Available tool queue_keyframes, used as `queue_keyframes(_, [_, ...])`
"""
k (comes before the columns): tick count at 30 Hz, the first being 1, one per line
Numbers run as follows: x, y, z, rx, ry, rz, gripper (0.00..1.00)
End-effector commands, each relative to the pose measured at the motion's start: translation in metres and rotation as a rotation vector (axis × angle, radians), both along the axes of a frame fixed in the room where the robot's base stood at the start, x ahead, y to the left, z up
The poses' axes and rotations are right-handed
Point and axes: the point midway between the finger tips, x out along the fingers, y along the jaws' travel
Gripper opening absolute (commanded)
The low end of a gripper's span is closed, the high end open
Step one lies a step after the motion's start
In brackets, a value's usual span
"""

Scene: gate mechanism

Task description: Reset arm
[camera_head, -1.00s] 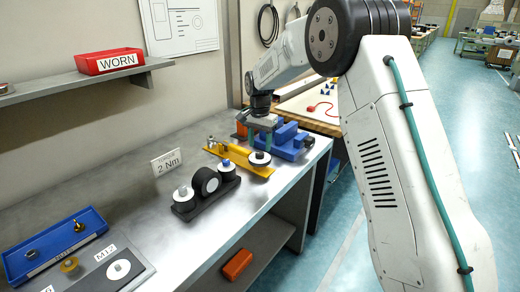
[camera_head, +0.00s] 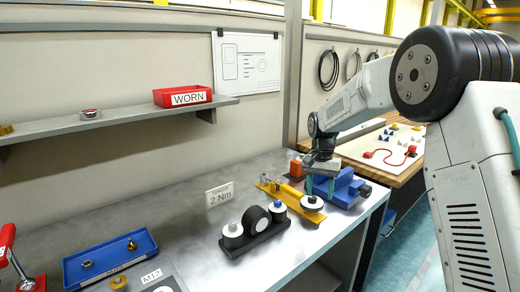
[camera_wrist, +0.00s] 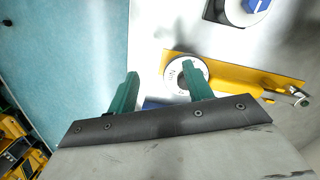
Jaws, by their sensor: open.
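My gripper (camera_head: 320,188) has green fingers, spread apart with nothing seen between them, over the bench in the head view. Its fingers also show in the wrist view (camera_wrist: 161,75). A yellow fixture (camera_head: 272,190) lies under and beside it, with a white disc (camera_head: 312,202) on its near end. The disc also shows in the wrist view (camera_wrist: 172,73), partly hidden by the right finger. A blue vise-like block (camera_head: 345,190) is just to the right of the fingers. I cannot tell whether the fingers touch anything.
A black holder (camera_head: 255,244) with rollers stands left of the fixture, near a "2 Nm" sign (camera_head: 219,194). A blue tray (camera_head: 108,262) lies at the left. A shelf (camera_head: 120,122) holds a red WORN bin (camera_head: 183,97). Bare bench lies between tray and holder.

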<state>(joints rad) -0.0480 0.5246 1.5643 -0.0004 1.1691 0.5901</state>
Motion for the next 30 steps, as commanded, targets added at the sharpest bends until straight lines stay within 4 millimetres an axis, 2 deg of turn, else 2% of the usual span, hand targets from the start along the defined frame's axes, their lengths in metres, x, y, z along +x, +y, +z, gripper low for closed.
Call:
queue_keyframes(1, [-0.019, -0.002, 0.012, 0.005, 0.006, 0.042, 0.51])
queue_keyframes(8, [-0.106, -0.009, 0.049, 0.028, 0.034, 0.218, 0.51])
queue_keyframes(15, [-0.218, -0.018, 0.086, 0.05, 0.025, 0.386, 0.51])
queue_keyframes(19, [-0.276, -0.021, 0.097, 0.056, 0.006, 0.458, 0.51])
queue_keyframes(24, [-0.346, -0.025, 0.1, 0.055, -0.033, 0.525, 0.51])
queue_keyframes(27, [-0.382, -0.027, 0.099, 0.048, -0.066, 0.548, 0.51])
queue_keyframes(30, [-0.41, -0.028, 0.096, 0.038, -0.104, 0.551, 0.51])
